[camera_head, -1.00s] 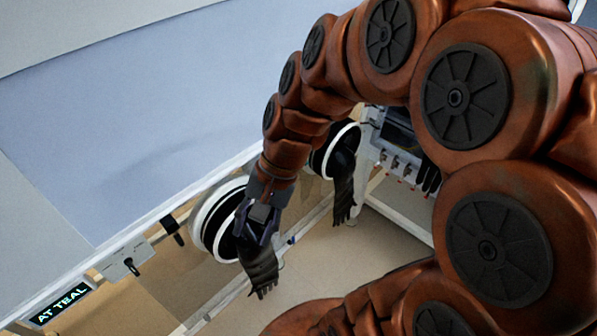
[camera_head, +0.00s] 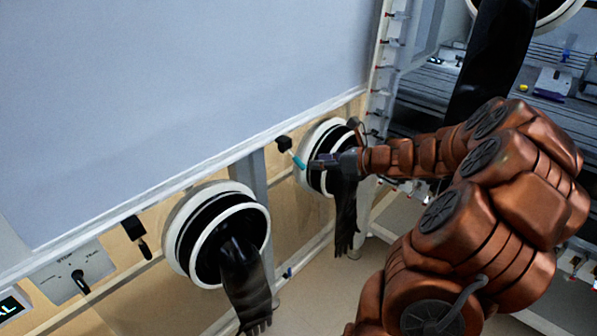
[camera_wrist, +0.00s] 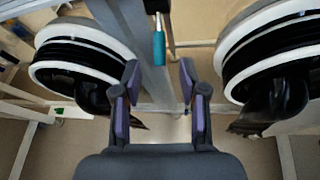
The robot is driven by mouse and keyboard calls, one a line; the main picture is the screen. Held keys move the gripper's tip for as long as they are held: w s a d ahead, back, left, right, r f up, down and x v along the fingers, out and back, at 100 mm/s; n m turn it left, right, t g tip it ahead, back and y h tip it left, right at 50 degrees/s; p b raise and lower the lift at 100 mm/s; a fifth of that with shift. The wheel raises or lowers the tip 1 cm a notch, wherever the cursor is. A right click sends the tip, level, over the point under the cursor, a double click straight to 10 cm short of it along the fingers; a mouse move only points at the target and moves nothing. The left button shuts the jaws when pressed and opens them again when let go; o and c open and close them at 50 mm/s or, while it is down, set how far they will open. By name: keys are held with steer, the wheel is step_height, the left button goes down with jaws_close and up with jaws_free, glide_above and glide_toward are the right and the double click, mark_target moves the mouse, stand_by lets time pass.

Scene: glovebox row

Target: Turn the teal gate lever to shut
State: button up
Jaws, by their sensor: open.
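The teal gate lever (camera_head: 299,161) hangs from a small black block below the pale panel, left of the far glove port in the head view. Its shaft slants down to the right there. In the wrist view the teal handle (camera_wrist: 159,47) points down toward the gap between my fingers. My gripper (camera_head: 314,164) is close to the handle in the head view. In the wrist view my gripper (camera_wrist: 159,72) is open and empty, with its purple-padded fingers apart. The handle end lies just beyond the fingertips, and I see no contact.
Glove ports with hanging black gloves flank the lever: the near port (camera_head: 218,235) and the far port (camera_head: 318,158). A black lever (camera_head: 138,236) and a grey plate with a dark knob (camera_head: 76,273) are farther left. A grey post (camera_head: 250,176) stands behind.

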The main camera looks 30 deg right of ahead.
mark_target(299, 159)
steer(key=shift+b+x, duration=0.4)
steer(key=shift+x, duration=3.4)
steer(key=shift+c, duration=0.3)
jaws_close()
